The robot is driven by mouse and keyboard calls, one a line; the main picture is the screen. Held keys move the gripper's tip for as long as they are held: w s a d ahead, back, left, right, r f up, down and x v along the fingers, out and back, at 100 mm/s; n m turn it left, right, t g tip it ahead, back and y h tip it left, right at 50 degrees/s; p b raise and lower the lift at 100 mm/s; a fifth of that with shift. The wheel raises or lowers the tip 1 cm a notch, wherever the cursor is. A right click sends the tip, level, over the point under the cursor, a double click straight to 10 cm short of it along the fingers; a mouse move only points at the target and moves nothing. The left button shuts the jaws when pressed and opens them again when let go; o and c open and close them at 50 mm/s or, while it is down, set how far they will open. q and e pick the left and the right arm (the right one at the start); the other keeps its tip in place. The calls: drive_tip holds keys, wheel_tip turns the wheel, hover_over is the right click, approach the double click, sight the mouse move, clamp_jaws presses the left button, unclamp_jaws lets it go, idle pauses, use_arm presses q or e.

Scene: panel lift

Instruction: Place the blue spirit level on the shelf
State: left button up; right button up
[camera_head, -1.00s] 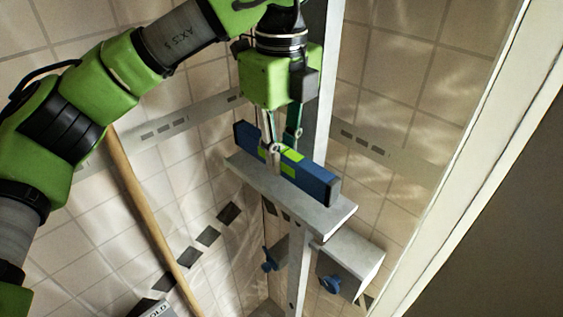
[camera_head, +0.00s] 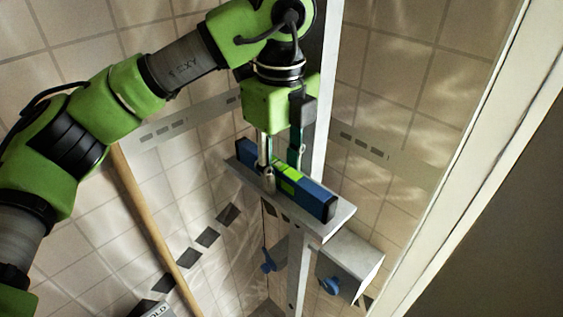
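The blue spirit level (camera_head: 314,198), with a bright green middle, lies lengthwise along the grey shelf (camera_head: 338,222) on the upright metal post. Its underside looks to be at the shelf top, but I cannot tell for sure that it touches. My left gripper (camera_head: 280,172) points down from above. Its fingers are on either side of the level's middle, shut on it; the far finger is partly hidden behind the level. My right gripper is not in view.
The metal post (camera_head: 298,272) carries the shelf, with a grey bracket box (camera_head: 352,268) and blue knobs (camera_head: 329,286) below. A wooden pole (camera_head: 150,225) leans at the left. Tiled walls stand behind; a white frame edge (camera_head: 465,170) runs at the right.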

sight(280, 166)
use_arm(q)
drive_tip(key=shift+r, duration=0.3)
wheel_tip(280, 166, up, 12)
drive_tip(key=shift+f, duration=0.15)
idle(0.4)
